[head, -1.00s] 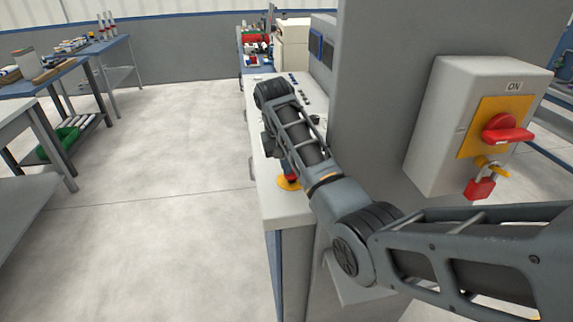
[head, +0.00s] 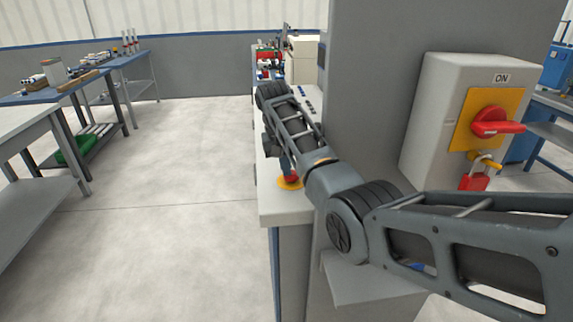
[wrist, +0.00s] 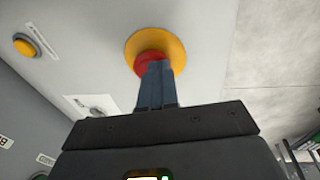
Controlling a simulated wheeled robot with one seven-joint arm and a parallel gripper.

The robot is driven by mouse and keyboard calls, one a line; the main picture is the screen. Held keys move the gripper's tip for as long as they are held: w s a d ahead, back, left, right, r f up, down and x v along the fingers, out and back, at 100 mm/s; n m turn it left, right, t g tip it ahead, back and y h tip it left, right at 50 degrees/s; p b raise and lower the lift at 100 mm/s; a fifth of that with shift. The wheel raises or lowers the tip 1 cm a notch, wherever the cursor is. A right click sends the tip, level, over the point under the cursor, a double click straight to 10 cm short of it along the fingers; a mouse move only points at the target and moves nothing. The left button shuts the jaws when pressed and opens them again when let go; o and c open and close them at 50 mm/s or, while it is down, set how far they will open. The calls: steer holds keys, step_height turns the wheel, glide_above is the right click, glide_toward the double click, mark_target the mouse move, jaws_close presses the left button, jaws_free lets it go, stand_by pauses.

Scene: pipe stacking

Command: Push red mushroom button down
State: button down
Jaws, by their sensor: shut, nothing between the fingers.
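The red mushroom button (head: 292,178) sits on a round yellow base (head: 287,185) near the front end of the console top. My arm partly covers it in the head view. In the wrist view the red button (wrist: 146,62) shows in front of my gripper (wrist: 156,66), ringed by the yellow base (wrist: 170,43). My gripper's fingers are together, with nothing between them. Their tips overlap the red cap in the picture; I cannot tell whether they press on it or how far down the cap is.
A yellow button (wrist: 25,46) and a grey knob (wrist: 97,113) sit on the same panel. A grey box with a red rotary switch (head: 492,122) and a red padlock (head: 473,182) is on the right. Open floor (head: 180,170) lies left of the console (head: 282,209).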

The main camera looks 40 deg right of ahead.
step_height(320, 180, up, 14)
steer(key=a+p, duration=0.2)
steer(key=p, duration=0.2)
steer(key=shift+w+a, duration=0.15)
steer(key=shift+f, duration=0.1)
stand_by(0.5)
